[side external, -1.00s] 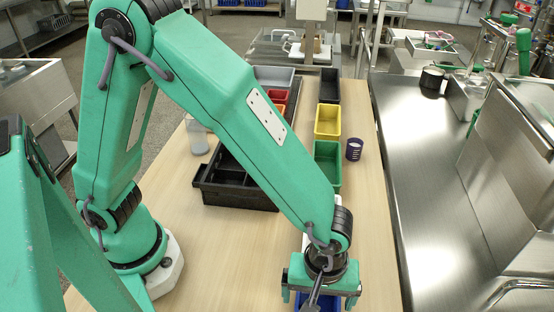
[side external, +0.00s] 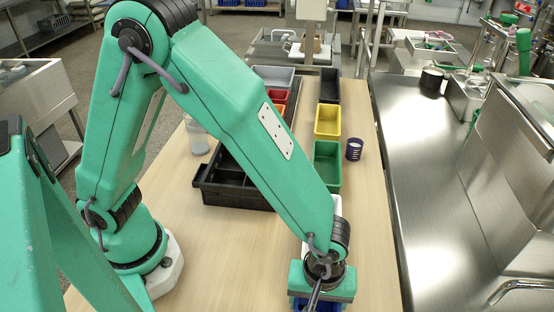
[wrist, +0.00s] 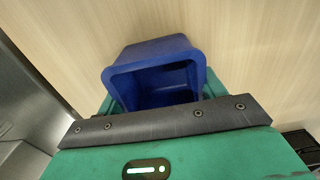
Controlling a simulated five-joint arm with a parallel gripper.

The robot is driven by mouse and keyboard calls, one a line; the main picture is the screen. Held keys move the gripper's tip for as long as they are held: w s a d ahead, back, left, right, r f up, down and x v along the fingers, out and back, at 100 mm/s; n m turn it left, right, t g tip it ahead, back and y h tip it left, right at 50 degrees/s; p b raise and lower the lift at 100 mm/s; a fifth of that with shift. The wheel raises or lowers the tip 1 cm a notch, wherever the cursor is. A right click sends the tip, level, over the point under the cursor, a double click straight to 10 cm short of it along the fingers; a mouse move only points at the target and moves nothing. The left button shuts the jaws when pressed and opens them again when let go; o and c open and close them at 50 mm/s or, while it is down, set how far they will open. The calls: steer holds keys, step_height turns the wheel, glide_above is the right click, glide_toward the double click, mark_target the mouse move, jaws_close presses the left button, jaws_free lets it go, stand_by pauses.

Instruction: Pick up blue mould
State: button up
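The blue mould (wrist: 150,51) is an open, box-shaped container directly in front of my gripper in the wrist view, its open side facing the camera. My gripper (wrist: 162,94) is around it, with a green finger at its left side and another at its right side. I cannot tell whether the fingers press on its walls. In the side external view, only a strip of the blue mould (side external: 298,303) shows under my gripper (side external: 320,301) at the bottom edge. The rest is hidden by the gripper and the frame edge.
A green bin (side external: 327,166), a yellow bin (side external: 327,121) and a black bin (side external: 329,86) stand in a row behind. A black tray (side external: 235,190) lies left. A steel counter (side external: 425,170) borders the right.

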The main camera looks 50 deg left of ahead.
mark_target(316, 308)
steer(key=shift+c, duration=1)
steer(key=shift+r, duration=0.15)
step_height(316, 308, up, 10)
stand_by(0.4)
